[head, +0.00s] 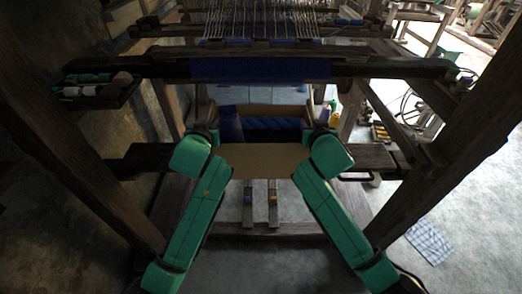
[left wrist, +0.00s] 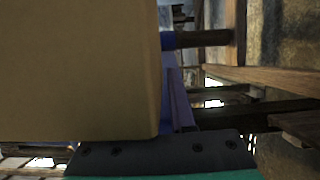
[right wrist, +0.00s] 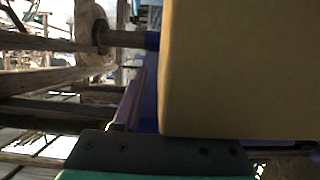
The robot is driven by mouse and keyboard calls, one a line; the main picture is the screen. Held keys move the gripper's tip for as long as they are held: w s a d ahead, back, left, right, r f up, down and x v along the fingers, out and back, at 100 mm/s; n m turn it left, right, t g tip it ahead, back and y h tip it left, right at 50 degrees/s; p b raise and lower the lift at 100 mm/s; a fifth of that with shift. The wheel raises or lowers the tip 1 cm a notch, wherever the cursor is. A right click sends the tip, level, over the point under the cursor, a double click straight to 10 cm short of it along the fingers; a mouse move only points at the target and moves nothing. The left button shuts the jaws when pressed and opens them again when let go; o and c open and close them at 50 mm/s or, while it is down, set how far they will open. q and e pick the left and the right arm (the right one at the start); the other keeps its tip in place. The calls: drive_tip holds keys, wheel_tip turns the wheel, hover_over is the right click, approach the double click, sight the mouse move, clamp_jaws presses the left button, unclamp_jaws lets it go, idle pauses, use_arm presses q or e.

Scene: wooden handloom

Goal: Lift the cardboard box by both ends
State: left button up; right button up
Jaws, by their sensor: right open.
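The cardboard box (head: 264,161) is open at the top and sits in the middle of the head view, between my two arms. Dark blue rolls (head: 270,123) show inside it. My left gripper (head: 210,135) is at the box's left end and my right gripper (head: 314,134) is at its right end, where it is open. The fingertips are mostly hidden, so I cannot tell whether they touch the box. The box's plain brown side fills much of the left wrist view (left wrist: 78,70) and the right wrist view (right wrist: 240,70).
The loom's dark beam with blue cloth (head: 262,69) crosses behind and above the box. Thick slanted posts stand at left and right. A wooden bench (head: 365,158) lies beside my right gripper. A small tray of spools (head: 98,91) sits at left. Two treadles (head: 273,200) lie below.

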use_arm(q)
drive_tip(key=shift+c, duration=0.4)
use_arm(e)
drive_tip(key=shift+c, duration=0.4)
use_arm(q)
clamp_jaws()
use_arm(e)
drive_tip(key=c, duration=0.5)
clamp_jaws()
use_arm(q)
drive_tip(key=shift+r, duration=0.1)
use_arm(e)
drive_tip(key=shift+r, duration=0.1)
